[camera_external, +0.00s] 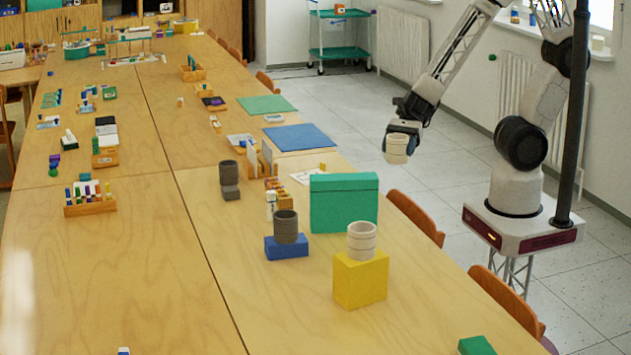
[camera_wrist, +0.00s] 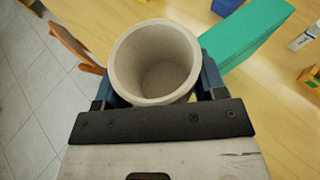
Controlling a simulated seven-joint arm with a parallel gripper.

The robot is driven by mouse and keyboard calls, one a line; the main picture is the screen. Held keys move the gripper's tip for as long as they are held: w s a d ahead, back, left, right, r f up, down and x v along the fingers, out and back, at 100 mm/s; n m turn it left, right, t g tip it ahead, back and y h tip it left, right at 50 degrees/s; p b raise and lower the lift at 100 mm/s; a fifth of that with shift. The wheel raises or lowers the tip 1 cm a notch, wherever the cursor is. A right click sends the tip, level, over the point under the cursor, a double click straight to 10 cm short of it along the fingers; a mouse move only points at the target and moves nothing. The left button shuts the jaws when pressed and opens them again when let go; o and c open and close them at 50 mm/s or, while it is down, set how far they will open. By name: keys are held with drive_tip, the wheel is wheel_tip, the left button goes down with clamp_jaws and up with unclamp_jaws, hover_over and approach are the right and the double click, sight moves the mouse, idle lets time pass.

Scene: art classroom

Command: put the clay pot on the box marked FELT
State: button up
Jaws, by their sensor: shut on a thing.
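My gripper (camera_external: 402,136) is shut on a beige clay pot (camera_external: 396,155), held upright in the air beyond the table's right edge. In the wrist view the pot (camera_wrist: 153,55) sits between the two blue fingers, its open mouth facing the camera and its inside empty. A similar pale pot (camera_external: 361,240) stands on a yellow box (camera_external: 360,280). A dark grey pot (camera_external: 285,227) stands on a blue box (camera_external: 286,250). Another dark pot (camera_external: 228,172) stands on a small grey block (camera_external: 230,192). I cannot read FELT on any box.
A large green box (camera_external: 343,205) stands near the table's right edge, its top bare. A green block (camera_external: 477,346) lies at the front right. Chairs (camera_external: 415,217) line the right side. The table's (camera_external: 120,270) front left is mostly clear.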

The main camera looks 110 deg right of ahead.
sight(395, 137)
drive_tip(key=shift+s+d+r, duration=0.15)
drive_tip(key=shift+d+r, duration=0.35)
drive_tip(key=shift+d, duration=0.2)
drive_tip(key=shift+s+d+r, duration=0.1)
drive_tip(key=shift+d+r, duration=0.35)
drive_tip(key=shift+d, duration=0.2)
drive_tip(key=shift+w, duration=0.1)
drive_tip(key=w, duration=0.5)
drive_tip(key=w+f, duration=0.1)
drive_tip(key=w, duration=0.4)
drive_tip(key=w+a, duration=0.1)
drive_tip(key=w, duration=0.4)
drive_tip(key=shift+w+f, duration=0.25)
drive_tip(key=shift+w, duration=0.15)
drive_tip(key=shift+f, duration=1.75)
drive_tip(key=shift+f, duration=0.2)
drive_tip(key=o, duration=1)
drive_tip(key=shift+r, duration=0.2)
